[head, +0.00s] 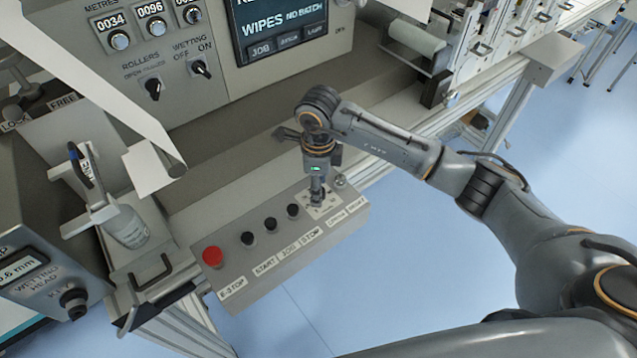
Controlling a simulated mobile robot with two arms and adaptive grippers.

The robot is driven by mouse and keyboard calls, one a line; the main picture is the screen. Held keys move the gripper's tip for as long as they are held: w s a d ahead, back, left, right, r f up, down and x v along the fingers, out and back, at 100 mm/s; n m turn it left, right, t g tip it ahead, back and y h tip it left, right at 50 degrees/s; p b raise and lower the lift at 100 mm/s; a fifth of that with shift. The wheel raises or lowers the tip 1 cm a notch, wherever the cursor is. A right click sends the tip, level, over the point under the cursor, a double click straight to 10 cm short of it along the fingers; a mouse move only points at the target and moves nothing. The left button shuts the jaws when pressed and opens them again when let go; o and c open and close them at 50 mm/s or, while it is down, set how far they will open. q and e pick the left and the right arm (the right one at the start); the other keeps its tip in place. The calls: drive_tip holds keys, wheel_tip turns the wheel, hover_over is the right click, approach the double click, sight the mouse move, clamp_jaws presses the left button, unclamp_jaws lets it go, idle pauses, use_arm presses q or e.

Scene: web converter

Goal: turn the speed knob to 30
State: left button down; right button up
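A grey control box (285,262) juts out at the front of the machine. A pale dial plate (329,207) lies on its top near the right end. My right gripper (317,200) points down over this plate, with its fingertips close together at the plate's middle. The speed knob is not clearly seen; the fingers cover the spot where a knob could sit, and I cannot tell whether they grip one. The dial's numbers are too small to read. My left gripper is not in view.
Left of the dial are several black buttons (270,224) and a red E-stop (213,257). A bottle (127,226) stands in a holder at left. Behind are a panel with ROLLERS (153,88) and WETTING (201,69) knobs and a screen (283,30). Open floor lies in front.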

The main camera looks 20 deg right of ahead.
drive_tip(key=shift+f, duration=0.3)
clamp_jaws()
drive_tip(key=m+b, duration=0.2)
drive_tip(key=m, duration=0.1)
drive_tip(key=shift+m, duration=0.3)
drive_tip(key=m+b, duration=0.2)
drive_tip(key=m, duration=0.3)
drive_tip(key=shift+r, duration=0.1)
idle(0.4)
